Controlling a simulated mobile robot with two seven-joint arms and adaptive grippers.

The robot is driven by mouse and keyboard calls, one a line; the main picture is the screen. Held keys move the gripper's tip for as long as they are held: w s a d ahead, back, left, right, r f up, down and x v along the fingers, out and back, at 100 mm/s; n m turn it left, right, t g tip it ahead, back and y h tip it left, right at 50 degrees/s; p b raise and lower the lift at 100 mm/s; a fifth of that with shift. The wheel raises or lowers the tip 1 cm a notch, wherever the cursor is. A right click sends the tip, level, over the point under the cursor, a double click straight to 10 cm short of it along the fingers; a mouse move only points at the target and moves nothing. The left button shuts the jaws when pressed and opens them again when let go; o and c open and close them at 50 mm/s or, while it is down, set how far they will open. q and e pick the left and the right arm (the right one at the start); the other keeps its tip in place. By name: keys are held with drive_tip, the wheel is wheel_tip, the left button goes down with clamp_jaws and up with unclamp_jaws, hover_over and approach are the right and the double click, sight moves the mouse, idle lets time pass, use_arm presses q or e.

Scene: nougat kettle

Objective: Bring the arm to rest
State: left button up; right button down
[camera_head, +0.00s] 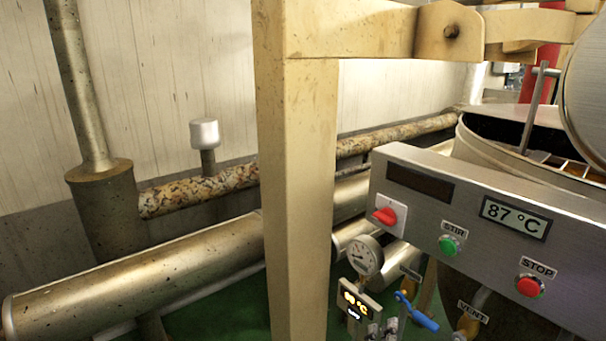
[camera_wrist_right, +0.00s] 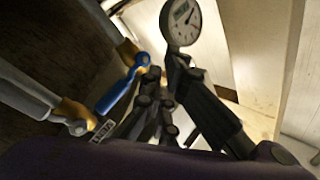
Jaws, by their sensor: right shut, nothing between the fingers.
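My right gripper (camera_wrist_right: 165,88) shows in the right wrist view, its dark fingers close together with nothing between them. In that view a round gauge (camera_wrist_right: 180,22) is just beyond the fingers, and a blue valve lever (camera_wrist_right: 118,92) is to their left. Whether the fingers touch either cannot be told. In the head view the gauge (camera_head: 366,257) and the blue lever (camera_head: 418,313) are below the control panel (camera_head: 410,210). I cannot make out the right gripper clearly there. My left gripper is in neither view.
The panel has a red knob (camera_head: 386,216), a green STIR button (camera_head: 448,245), a red STOP button (camera_head: 530,286) and a display (camera_head: 514,217) reading 87 °C. The kettle (camera_head: 470,150) stands behind. A cream post (camera_head: 298,200) rises in front; pipes (camera_head: 140,286) run left.

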drive_tip(key=s+a+f+n+g+y+p, duration=0.1)
drive_tip(key=s+f+n+g+y+p, duration=0.15)
drive_tip(key=s+n+g+p, duration=0.6)
drive_tip(key=s+f+n+t+y+p, duration=0.15)
drive_tip(key=s+y+p, duration=0.3)
drive_tip(key=s, duration=0.95)
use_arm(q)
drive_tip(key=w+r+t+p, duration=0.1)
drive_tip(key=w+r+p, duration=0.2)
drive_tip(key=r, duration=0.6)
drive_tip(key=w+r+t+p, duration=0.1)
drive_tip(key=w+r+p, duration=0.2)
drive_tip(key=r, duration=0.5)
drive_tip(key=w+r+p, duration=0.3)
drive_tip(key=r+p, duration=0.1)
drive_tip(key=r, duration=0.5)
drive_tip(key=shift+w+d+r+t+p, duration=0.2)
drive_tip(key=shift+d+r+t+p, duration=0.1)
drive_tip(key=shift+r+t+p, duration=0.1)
use_arm(e)
drive_tip(key=s+d+r+n+g, duration=0.1)
drive_tip(key=s+r+g, duration=0.1)
drive_tip(key=s, duration=0.7)
drive_tip(key=s+d+r+n+g+h, duration=0.1)
drive_tip(key=s+r, duration=0.3)
drive_tip(key=s, duration=0.5)
drive_tip(key=shift+s+d+g, duration=0.4)
drive_tip(key=shift+d, duration=0.3)
